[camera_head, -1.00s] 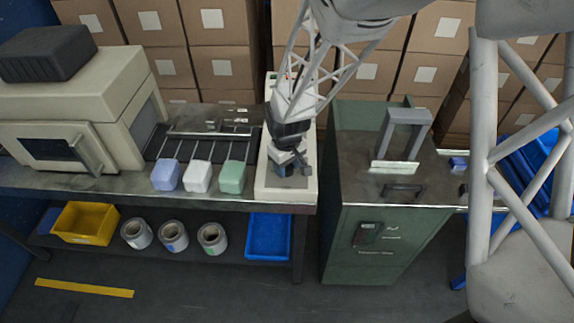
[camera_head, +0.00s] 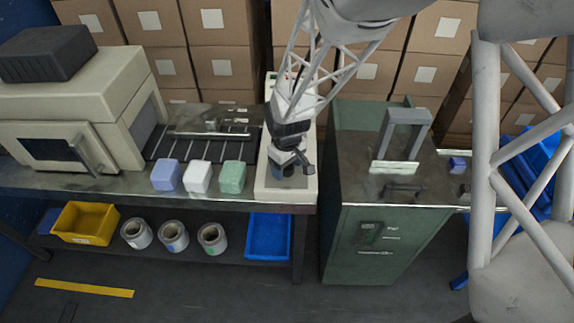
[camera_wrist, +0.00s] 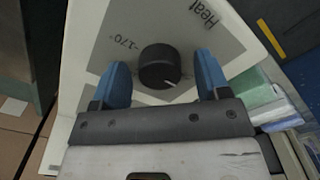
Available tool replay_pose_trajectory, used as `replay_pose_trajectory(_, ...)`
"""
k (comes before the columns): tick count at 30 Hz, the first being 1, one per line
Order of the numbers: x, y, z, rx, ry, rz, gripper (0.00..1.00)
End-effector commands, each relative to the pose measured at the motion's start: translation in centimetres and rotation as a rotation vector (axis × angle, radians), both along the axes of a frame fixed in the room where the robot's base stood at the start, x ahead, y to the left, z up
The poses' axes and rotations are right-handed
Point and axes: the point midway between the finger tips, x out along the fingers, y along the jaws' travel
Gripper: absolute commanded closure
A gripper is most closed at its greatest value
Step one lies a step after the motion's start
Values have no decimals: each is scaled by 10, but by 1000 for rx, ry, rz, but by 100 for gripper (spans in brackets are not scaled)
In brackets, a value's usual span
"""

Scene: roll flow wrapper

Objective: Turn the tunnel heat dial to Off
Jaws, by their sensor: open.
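The tunnel heat dial (camera_wrist: 159,67) is a round black knob with a white pointer mark, on a grey panel in the wrist view. The panel (camera_wrist: 150,25) carries the printed words "Heat" and "170°"; an Off mark is not visible. My gripper (camera_wrist: 162,80) is open, with one blue finger on each side of the dial and a gap to it on both sides. In the head view my gripper (camera_head: 285,168) is over the cream control box (camera_head: 286,196) at the bench's right end, and hides the dial there.
A blue, a white and a green block (camera_head: 232,177) stand left of the control box. The cream machine (camera_head: 80,110) is further left. A green cabinet (camera_head: 375,245) with a grey handle-like frame (camera_head: 402,135) stands to the right.

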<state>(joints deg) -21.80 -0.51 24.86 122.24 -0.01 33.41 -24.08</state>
Motion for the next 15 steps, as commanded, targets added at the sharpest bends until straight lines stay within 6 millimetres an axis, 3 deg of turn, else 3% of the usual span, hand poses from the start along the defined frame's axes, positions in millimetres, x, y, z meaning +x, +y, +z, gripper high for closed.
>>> replay_pose_trajectory(8, 0, 0, 5, 0, -1, 0, 31)
replay_pose_trajectory(15, 0, 0, 28, 1, -3, 0, 31)
